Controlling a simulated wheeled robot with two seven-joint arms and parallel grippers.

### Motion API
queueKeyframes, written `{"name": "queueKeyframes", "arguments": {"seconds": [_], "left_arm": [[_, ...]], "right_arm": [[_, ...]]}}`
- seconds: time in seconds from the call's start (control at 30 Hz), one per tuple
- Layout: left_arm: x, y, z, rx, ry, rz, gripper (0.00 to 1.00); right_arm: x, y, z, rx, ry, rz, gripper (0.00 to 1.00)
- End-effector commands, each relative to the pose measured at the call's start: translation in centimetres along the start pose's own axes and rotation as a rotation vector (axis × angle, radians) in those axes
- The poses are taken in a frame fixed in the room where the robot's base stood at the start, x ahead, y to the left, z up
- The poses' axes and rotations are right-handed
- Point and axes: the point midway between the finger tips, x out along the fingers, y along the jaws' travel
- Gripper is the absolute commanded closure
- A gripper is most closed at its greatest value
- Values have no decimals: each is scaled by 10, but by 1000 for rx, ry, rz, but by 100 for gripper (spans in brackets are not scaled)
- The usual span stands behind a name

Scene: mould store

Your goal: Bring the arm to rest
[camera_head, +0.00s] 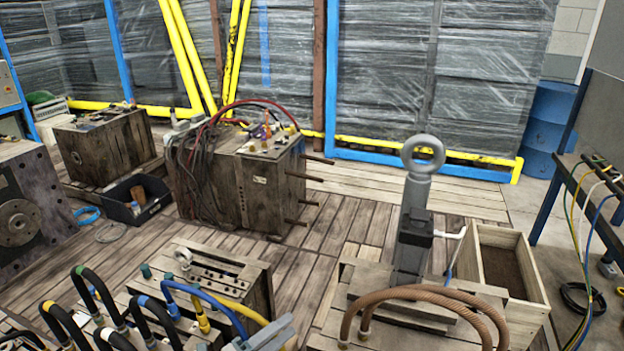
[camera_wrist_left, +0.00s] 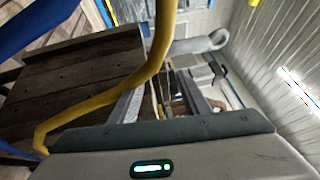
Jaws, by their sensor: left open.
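My left gripper (camera_head: 268,335) shows as a small grey part at the bottom edge of the head view, beside the yellow hose (camera_head: 240,308) and in front of the wooden mould block (camera_head: 235,280). In the left wrist view its two grey fingers (camera_wrist_left: 160,100) stand apart, and I see nothing held between them. A yellow hose (camera_wrist_left: 150,75) crosses close in front of the gripper there; I cannot tell whether it touches. Most of my left arm is hidden below the picture. My right gripper is in neither view.
A grey post with a lifting eye (camera_head: 423,153) stands at the right, with brown hoses (camera_head: 430,293) before it. Black hoses (camera_head: 100,285) crowd the lower left. A wooden box (camera_head: 535,285) stands at right. The plank floor (camera_head: 335,225) is clear in the middle.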

Motion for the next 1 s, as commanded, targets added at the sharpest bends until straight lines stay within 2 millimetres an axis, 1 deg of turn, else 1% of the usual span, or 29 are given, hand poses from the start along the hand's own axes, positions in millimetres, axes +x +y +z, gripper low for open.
{"name": "queueKeyframes", "arguments": {"seconds": [0.03,0.07,0.1,0.13,0.17,0.2,0.23,0.27,0.3,0.37,0.4,0.47,0.5,0.57,0.6,0.67,0.7,0.77,0.8,0.9,1.0], "left_arm": [[-15,34,5,-140,-101,35,57],[-24,50,9,-216,-157,53,57],[-36,71,12,-311,-228,77,57],[-46,87,14,-377,-279,94,57],[-56,103,14,-444,-328,110,57],[-70,124,14,-527,-392,132,57],[-81,139,13,-586,-439,148,57],[-92,155,10,-645,-484,164,57],[-107,174,7,-720,-543,185,57],[-131,203,-2,-827,-630,216,57],[-146,222,-9,-896,-686,236,57],[-170,248,-21,-996,-769,265,57],[-187,265,-32,-1061,-824,285,57],[-212,289,-48,-1154,-906,314,57],[-227,303,-60,-1214,-959,332,57],[-251,324,-81,-1302,-1038,360,57],[-268,337,-95,-1359,-1092,378,57],[-290,354,-117,-1436,-1166,404,57],[-303,363,-131,-1483,-1211,419,57],[-332,380,-160,-1579,-1308,451,57],[-350,390,-183,-1644,-1374,473,57]], "right_arm": [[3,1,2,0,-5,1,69],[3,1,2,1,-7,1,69],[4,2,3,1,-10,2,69],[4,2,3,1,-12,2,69],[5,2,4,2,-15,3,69],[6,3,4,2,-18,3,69],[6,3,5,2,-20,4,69],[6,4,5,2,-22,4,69],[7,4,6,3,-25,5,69],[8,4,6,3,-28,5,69],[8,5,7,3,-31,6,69],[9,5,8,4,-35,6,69],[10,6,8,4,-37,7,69],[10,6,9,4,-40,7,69],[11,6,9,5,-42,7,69],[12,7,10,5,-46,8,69],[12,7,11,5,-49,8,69],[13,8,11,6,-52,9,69],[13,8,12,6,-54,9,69],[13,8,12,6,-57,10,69],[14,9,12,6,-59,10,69]]}}
